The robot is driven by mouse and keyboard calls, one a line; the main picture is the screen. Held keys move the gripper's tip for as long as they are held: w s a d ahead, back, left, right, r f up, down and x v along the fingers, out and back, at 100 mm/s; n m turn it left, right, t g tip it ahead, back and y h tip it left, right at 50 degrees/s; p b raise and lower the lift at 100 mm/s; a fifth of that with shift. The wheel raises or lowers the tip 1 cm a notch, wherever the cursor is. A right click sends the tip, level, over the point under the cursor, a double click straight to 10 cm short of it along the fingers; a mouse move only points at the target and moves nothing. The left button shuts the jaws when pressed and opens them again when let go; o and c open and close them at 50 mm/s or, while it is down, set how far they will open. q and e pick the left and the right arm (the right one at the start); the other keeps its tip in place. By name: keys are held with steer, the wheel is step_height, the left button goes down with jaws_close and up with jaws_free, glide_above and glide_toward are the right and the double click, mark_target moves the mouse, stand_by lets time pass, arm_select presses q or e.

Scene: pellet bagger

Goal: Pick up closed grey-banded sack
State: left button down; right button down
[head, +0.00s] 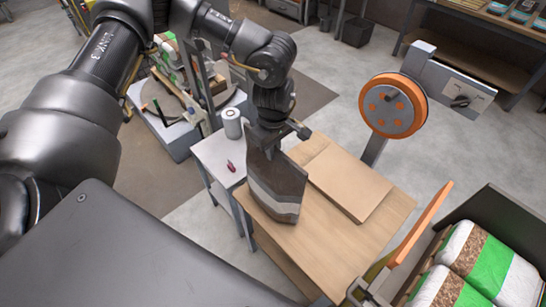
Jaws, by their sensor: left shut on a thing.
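The closed sack (275,190) is dark brown with a pale grey band across its lower half. It is upright, with its narrow top pointing up, over the left part of the wooden table (345,240). My left gripper (268,143) comes down from above and is shut on the sack's top; its fingertips are partly hidden by the sack. I cannot tell whether the sack's bottom touches the table. My right gripper is not in view.
A flat tan board (345,178) lies right of the sack. A small side table (215,160) holds a white roll (232,122) and a red item (231,166). An orange-rimmed wheel machine (393,106) stands behind. A dark crate (505,205) holds green-white sacks at right.

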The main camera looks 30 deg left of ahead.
arm_select(q)
steer(key=s+d+r+b, duration=0.5)
steer(key=s+d+r, duration=0.3)
steer(key=s+r, duration=0.2)
steer(key=shift+s+d+r+b, duration=0.25)
steer(key=shift+s+r+b, duration=0.15)
steer(key=shift+s, duration=0.2)
steer(key=w+a+f+m, duration=0.1)
steer(key=w+a+f, duration=0.1)
steer(key=w+f, duration=0.1)
steer(key=w+a+f+m, duration=0.1)
steer(key=w+a+f, duration=0.1)
steer(key=a+f, duration=0.1)
steer(key=w+a+f+m, duration=0.1)
steer(key=w+a+f, duration=0.1)
steer(key=f, duration=0.3)
steer(key=shift+w+a+m, duration=0.25)
steer(key=shift+w+m, duration=0.15)
steer(key=shift+w, duration=0.4)
steer(key=shift+a+f, duration=0.1)
